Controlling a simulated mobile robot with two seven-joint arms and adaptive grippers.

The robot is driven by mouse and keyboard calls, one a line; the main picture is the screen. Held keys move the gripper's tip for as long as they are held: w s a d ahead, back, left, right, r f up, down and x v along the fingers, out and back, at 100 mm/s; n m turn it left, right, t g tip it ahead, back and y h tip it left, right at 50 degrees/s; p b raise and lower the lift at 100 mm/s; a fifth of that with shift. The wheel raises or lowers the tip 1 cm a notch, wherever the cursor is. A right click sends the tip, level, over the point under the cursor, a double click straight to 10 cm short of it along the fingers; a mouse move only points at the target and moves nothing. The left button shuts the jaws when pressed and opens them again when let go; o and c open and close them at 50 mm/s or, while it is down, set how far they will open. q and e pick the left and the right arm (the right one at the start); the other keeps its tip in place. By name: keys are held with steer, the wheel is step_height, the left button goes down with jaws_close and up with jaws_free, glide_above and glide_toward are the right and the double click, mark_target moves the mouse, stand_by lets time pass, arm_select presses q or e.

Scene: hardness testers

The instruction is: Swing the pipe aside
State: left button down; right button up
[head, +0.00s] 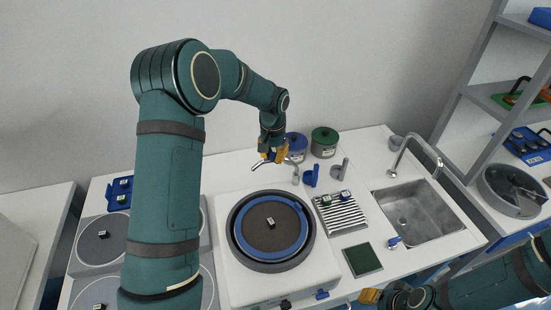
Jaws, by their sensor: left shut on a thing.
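The thin metal pipe (257,165) stands behind the round polishing disc (268,225) of the white machine, its curved end showing to the left of my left gripper. My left gripper (270,156), with orange fingertips, is shut on the pipe above the machine's back edge and hides part of it. The disc has a blue ring and a small labelled sample (270,222) at its middle. My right gripper (371,296) is low at the bottom right, partly hidden; its finger gap is not clear.
A blue pot (296,148) and a green pot (324,142) stand close behind the pipe. A striped rack (340,218), a green pad (362,259) and a sink (415,212) with a tap lie to the right. More discs (102,240) are at left.

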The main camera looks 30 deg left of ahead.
arm_select(q)
steer(key=shift+w+a+m, duration=0.35)
steer(key=shift+w+m, duration=0.1)
steer(key=shift+m, duration=0.35)
steer(key=c, duration=0.8)
jaws_free()
steer(key=shift+c, duration=0.2)
step_height(320, 180, up, 12)
